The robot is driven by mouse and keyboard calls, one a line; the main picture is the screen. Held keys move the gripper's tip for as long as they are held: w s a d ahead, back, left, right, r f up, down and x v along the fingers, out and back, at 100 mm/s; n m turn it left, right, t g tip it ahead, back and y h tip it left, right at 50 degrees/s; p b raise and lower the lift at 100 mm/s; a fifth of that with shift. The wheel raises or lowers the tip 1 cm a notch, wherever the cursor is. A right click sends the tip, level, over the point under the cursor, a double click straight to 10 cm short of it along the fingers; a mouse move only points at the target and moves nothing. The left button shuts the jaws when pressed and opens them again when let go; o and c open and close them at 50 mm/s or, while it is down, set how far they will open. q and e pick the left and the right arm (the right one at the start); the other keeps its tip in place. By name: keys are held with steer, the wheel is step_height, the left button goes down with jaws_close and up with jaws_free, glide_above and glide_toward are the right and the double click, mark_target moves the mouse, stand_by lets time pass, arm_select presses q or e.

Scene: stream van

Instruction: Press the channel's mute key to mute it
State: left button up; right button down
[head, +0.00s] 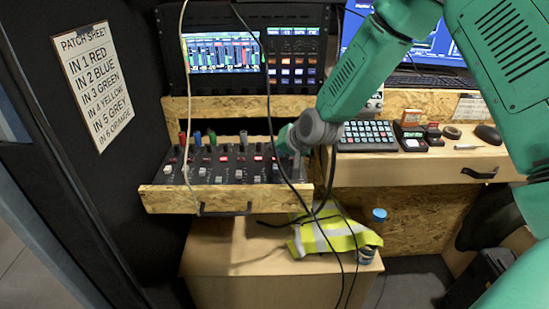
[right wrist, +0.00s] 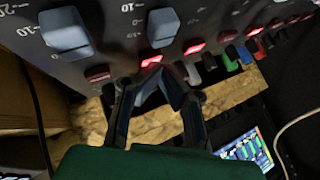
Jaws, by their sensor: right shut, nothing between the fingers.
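The mixer (head: 205,163) sits in a wooden drawer tray, with rows of channel keys, knobs and pale fader caps. My right gripper (head: 291,140) is over its right end, shut and empty; its tips are partly hidden in the head view. In the right wrist view the closed fingertips (right wrist: 160,73) are beside a red-lit key (right wrist: 151,61), very close to it. I cannot tell whether they touch. Another lit key (right wrist: 194,48) is to its right and a darker red key (right wrist: 97,77) to its left. My left gripper is not in view.
Black cables hang in front of the mixer. A patch sheet (head: 93,82) is on the left wall. A keypad (head: 366,134) and small items stand on the right shelf. A rack screen (head: 221,52) is behind. A yellow vest (head: 335,236) lies on the box below.

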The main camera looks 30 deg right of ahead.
steer(key=shift+r+p, duration=0.55)
steer(key=shift+r, duration=0.05)
steer(key=shift+r, duration=0.1)
step_height(320, 180, up, 6)
steer(key=p, duration=0.5)
steer(key=shift+p, duration=0.35)
